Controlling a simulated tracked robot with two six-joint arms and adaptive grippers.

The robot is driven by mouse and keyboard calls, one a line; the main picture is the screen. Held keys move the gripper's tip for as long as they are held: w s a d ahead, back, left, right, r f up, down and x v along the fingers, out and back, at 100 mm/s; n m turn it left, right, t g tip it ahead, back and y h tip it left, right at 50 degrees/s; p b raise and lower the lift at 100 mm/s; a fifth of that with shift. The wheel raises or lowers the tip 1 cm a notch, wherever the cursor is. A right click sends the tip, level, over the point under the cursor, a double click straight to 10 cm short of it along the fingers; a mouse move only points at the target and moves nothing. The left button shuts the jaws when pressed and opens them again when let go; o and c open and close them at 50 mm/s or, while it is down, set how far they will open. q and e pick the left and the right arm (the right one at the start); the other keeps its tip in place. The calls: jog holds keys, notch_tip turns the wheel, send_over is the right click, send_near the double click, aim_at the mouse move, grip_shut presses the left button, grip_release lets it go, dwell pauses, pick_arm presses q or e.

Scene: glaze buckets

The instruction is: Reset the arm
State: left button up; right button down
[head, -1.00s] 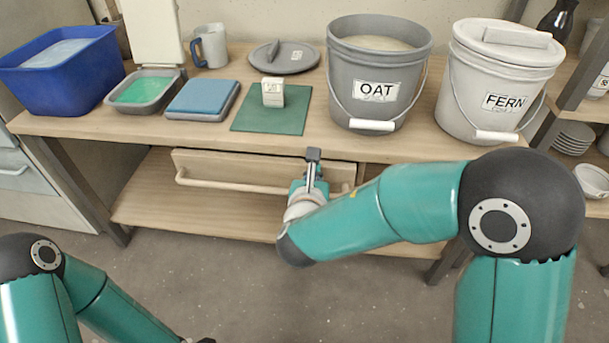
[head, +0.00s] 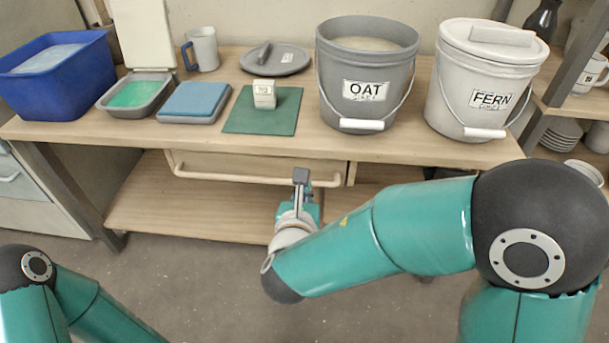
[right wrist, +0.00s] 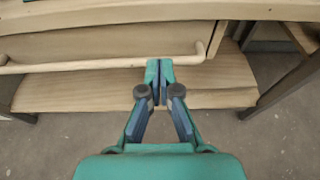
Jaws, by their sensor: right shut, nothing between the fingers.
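My right arm reaches in from the right in the head view. Its gripper (head: 301,178) is in front of the workbench, just below the drawer (head: 260,168). In the right wrist view the right gripper (right wrist: 159,66) has its fingertips together with nothing between them, close to the drawer handle (right wrist: 100,65); I cannot tell from this whether they touch. The drawer looks nearly closed. Only part of my left arm shows at the lower left, and its gripper is out of view.
On the bench (head: 350,150) stand an open OAT bucket (head: 368,70), a lidded FERN bucket (head: 485,70), a grey lid (head: 285,62), a small white block (head: 264,98) on a green mat (head: 240,118), a blue sponge tray (head: 195,102), a green-filled tray (head: 130,95), a mug (head: 205,48) and a blue tub (head: 60,75).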

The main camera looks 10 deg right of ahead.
jog(key=v, duration=0.5)
jog(key=s+d+f+m+g+p, duration=0.1)
jog(key=s+d+f+m+g, duration=0.25)
jog(key=f, duration=0.45)
jog(key=s+d+f+m+g, duration=0.25)
jog(key=s+f+g, duration=0.2)
jog(key=f, duration=0.35)
jog(key=s+a+f+m+g+y, duration=0.2)
jog(key=s+f+m+g+y, duration=0.2)
jog(key=s+f+m+g, duration=0.55)
notch_tip(320, 180, down, 9)
jog(key=m+t+y, duration=0.4)
jog(key=m, duration=1.5)
notch_tip(320, 180, up, 34)
jog(key=p, duration=3.4)
jog(key=shift+w+a+f, duration=0.15)
jog(key=shift+w+f, duration=0.1)
